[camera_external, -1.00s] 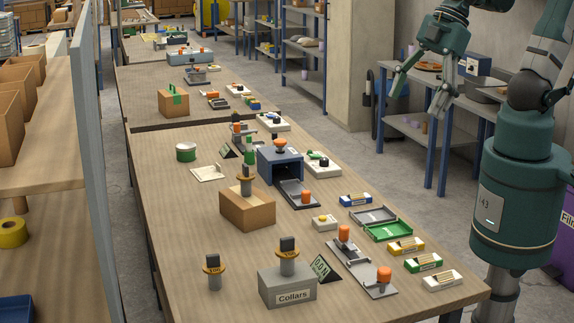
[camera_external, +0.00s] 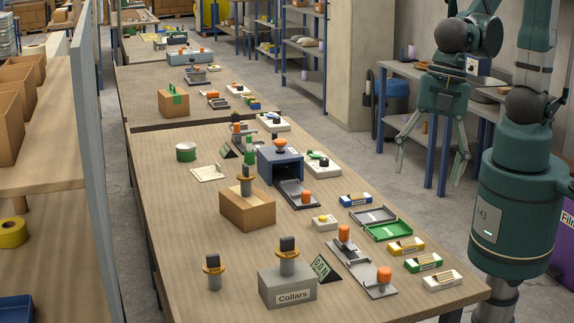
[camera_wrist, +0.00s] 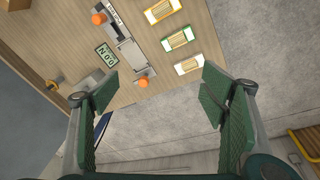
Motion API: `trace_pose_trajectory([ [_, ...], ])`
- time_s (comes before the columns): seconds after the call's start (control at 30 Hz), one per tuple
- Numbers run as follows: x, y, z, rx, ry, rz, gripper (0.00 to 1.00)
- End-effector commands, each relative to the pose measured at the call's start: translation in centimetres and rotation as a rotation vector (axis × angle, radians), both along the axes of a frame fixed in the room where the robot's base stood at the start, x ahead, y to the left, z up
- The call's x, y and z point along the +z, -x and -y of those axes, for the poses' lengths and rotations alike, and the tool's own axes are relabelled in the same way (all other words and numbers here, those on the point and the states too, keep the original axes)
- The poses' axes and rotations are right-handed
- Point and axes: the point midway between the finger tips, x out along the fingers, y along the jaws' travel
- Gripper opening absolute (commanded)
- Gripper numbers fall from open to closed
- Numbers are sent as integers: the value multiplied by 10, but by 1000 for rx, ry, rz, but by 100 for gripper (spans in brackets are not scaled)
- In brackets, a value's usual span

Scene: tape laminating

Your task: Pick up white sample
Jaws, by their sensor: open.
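The white sample (camera_external: 442,281) is a small white box at the front right corner of the workbench, nearest the edge in a row with the green sample (camera_external: 423,262) and the yellow sample (camera_external: 406,246). In the wrist view the white sample (camera_wrist: 188,65) lies near the table's edge, ahead of the fingers, with the green sample (camera_wrist: 177,39) and yellow sample (camera_wrist: 162,11) beyond it. My gripper (camera_external: 428,178) is open and empty, fingers pointing down, high and off the bench's right side. Its spread green fingers also show in the wrist view (camera_wrist: 160,110).
A fixture with orange knobs (camera_external: 362,262) stands left of the samples. A display (camera_external: 319,268) and a grey Collars box (camera_external: 287,286) are further left. A green tray (camera_external: 388,231) and a blue sample (camera_external: 356,200) lie behind. The space above the samples is clear.

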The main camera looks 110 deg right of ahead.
Motion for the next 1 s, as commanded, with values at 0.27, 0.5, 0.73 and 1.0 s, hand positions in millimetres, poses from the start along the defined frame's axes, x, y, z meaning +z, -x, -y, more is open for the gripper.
trace_pose_trajectory([
  [0.27, -45, -2, -38, 185, 48, -60, 72],
  [0.5, -84, 2, -69, 344, 85, -112, 72],
  [0.73, -116, 8, -93, 475, 114, -154, 72],
  [1.0, -130, 12, -103, 533, 125, -174, 72],
])
